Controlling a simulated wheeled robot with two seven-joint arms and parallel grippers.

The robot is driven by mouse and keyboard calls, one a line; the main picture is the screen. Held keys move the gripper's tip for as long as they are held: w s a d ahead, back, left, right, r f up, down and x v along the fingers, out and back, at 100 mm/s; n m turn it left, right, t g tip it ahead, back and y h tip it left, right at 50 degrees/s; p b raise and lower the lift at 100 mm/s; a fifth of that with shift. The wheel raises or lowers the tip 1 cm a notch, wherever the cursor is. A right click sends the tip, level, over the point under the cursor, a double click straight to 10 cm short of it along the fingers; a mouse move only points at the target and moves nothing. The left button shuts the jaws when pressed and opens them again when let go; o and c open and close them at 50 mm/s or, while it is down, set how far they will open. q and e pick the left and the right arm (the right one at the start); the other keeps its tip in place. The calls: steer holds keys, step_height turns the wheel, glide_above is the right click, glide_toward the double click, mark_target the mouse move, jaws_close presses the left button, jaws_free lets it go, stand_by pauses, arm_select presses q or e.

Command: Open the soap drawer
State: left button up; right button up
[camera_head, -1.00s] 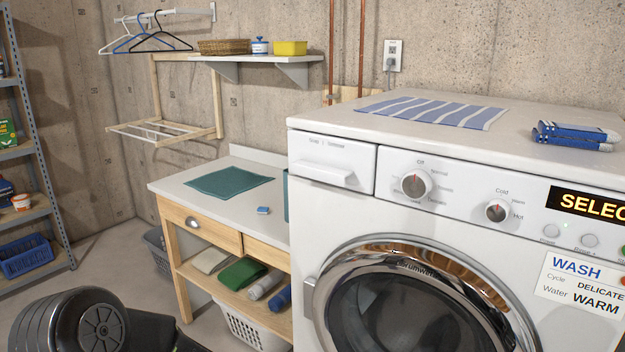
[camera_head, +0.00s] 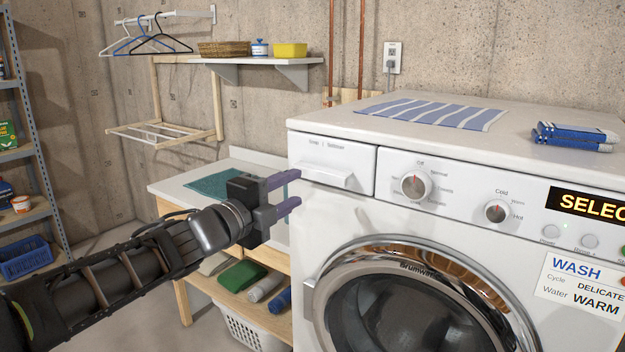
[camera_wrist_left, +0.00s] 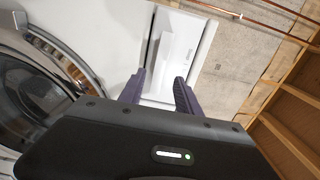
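The soap drawer (camera_head: 333,163) is a white front with a protruding handle lip at the upper left of the white washer (camera_head: 400,230). It looks shut, flush with the washer front. My left gripper (camera_head: 290,193) is open and empty, just left of the drawer's handle, with its two purple-grey fingers pointing at the washer. In the left wrist view the drawer (camera_wrist_left: 178,55) lies ahead, beyond the gap between the open fingers (camera_wrist_left: 160,90). Contact with the handle does not show. My right gripper is not in view.
A wooden table (camera_head: 180,190) with a teal cloth stands left of the washer, behind my left arm. The round washer door (camera_head: 400,300) is below the drawer. A striped cloth (camera_head: 435,112) and a folded blue cloth (camera_head: 575,136) lie on the washer top.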

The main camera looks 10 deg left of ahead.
mark_target(317, 180)
arm_select(q)
steer(key=x, duration=0.7)
steer(key=shift+w, duration=0.25)
steer(key=shift+c, duration=0.3)
steer(key=shift+f, duration=0.1)
steer(key=c, duration=0.8)
jaws_close()
steer(key=shift+f, duration=0.25)
